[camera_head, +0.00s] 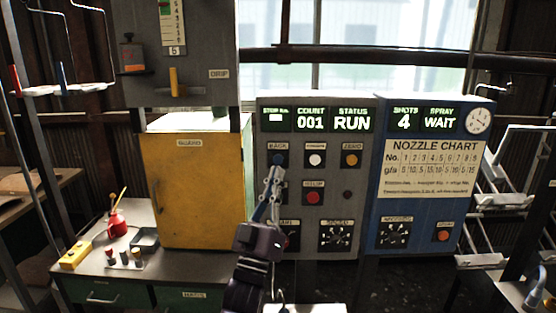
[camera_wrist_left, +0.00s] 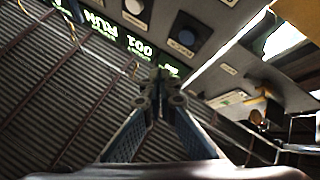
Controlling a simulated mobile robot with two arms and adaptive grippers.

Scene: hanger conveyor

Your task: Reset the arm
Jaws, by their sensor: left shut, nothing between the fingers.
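My left gripper (camera_head: 274,178) is in front of the grey control panel (camera_head: 315,235) in the head view, its fingers pointing up at the panel. The fingertips are just below the blue button (camera_head: 278,160) in the top left of the button rows. In the left wrist view the fingers (camera_wrist_left: 158,80) come together at the tips with nothing between them. Whether the tips touch the panel cannot be told. The panel's display reads COUNT 001 and STATUS RUN. My right gripper is not in view.
A white button (camera_head: 315,160), an orange button (camera_head: 351,160) and a red button (camera_head: 313,198) sit near the gripper. A blue nozzle panel (camera_head: 385,243) adjoins at right. A yellow guard box (camera_head: 200,195) stands left on a bench with a red oil can (camera_head: 117,225). White racks flank both sides.

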